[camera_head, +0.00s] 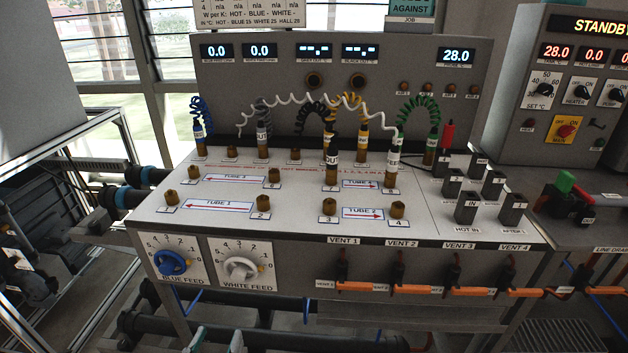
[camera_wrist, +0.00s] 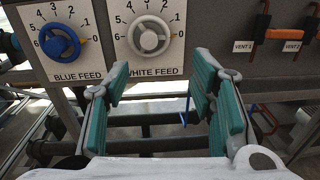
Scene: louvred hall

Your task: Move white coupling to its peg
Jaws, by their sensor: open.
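A white coiled hose (camera_head: 300,98) arches across the back of the bench.
Blue (camera_head: 198,132), black, yellow and green (camera_head: 432,145) hose couplings stand close around. Bare brass fittings (camera_head: 329,206) dot the front of the bench. Dark blocks (camera_head: 466,207) stand at right. The blue feed knob (camera_wrist: 59,41) and white feed knob (camera_wrist: 149,36) protrude from the front panel.

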